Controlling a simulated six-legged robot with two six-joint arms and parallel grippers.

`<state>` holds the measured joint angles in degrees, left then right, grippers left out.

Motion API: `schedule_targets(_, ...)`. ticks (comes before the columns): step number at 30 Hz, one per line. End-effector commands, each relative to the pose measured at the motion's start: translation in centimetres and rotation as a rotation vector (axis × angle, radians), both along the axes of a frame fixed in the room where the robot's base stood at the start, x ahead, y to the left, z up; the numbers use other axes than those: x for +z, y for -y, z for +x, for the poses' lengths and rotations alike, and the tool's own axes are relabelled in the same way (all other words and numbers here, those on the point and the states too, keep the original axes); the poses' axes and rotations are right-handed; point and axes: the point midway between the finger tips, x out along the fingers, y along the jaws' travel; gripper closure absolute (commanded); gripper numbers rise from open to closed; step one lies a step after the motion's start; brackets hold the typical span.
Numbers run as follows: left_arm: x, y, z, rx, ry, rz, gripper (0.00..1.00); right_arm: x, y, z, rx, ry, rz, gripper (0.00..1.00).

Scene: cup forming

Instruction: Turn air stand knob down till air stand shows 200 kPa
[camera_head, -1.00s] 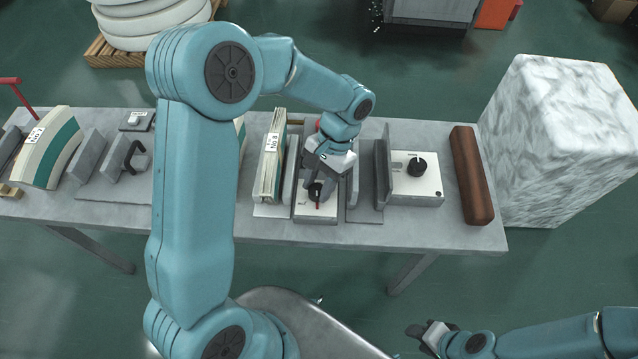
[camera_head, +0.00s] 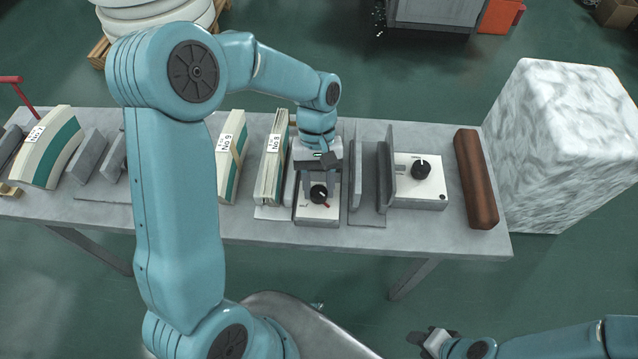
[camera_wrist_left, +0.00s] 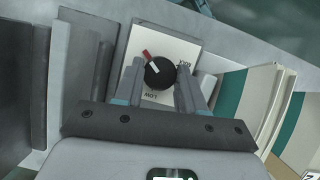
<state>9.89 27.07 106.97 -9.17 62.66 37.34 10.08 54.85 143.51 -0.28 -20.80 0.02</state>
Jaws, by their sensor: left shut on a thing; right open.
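A black round knob (camera_head: 318,193) with a red pointer sits on a pale box (camera_head: 316,215) on the table. In the head view the pointer aims down and to the right. In the left wrist view the knob (camera_wrist_left: 160,72) lies between the two fingers of my left gripper (camera_wrist_left: 160,88), with the word LOW printed beside it. My left gripper (camera_head: 318,180) is shut on this knob from above. No pressure reading can be made out. My right gripper (camera_head: 432,340) is open and empty, low in the head view, away from the table.
A brown bar (camera_head: 475,180) lies near the table's right end.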

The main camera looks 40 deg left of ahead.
Motion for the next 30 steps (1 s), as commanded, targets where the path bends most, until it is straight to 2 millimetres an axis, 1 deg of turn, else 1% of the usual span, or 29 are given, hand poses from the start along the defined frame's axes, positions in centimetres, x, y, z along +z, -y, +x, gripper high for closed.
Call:
schedule_targets(8, 0.12, -0.09, 0.08, 0.068, 0.005, 0.002, 0.91, -0.07, -0.01, 0.00, 0.000, 0.000, 0.000, 0.57)
schedule_targets(21, 0.13, -0.09, 0.10, 0.077, 0.006, 0.001, 0.91, -0.07, -0.01, 0.00, 0.000, 0.000, 0.000, 0.57)
schedule_targets(22, 0.13, -0.09, 0.10, 0.076, 0.006, 0.001, 0.57, -0.07, -0.01, 0.00, 0.000, 0.000, 0.000, 0.57)
schedule_targets(23, 0.13, -0.09, 0.10, 0.076, 0.006, 0.001, 0.48, -0.07, -0.01, 0.00, 0.000, 0.000, 0.000, 0.57)
schedule_targets(24, 0.12, -0.09, 0.09, 0.076, 0.005, 0.001, 0.35, -0.08, 0.00, 0.00, 0.000, 0.000, 0.000, 0.57)
schedule_targets(30, 0.06, -0.06, 0.03, 0.075, 0.003, 0.001, 0.35, -0.09, 0.00, 0.00, 0.000, 0.000, 0.000, 0.57)
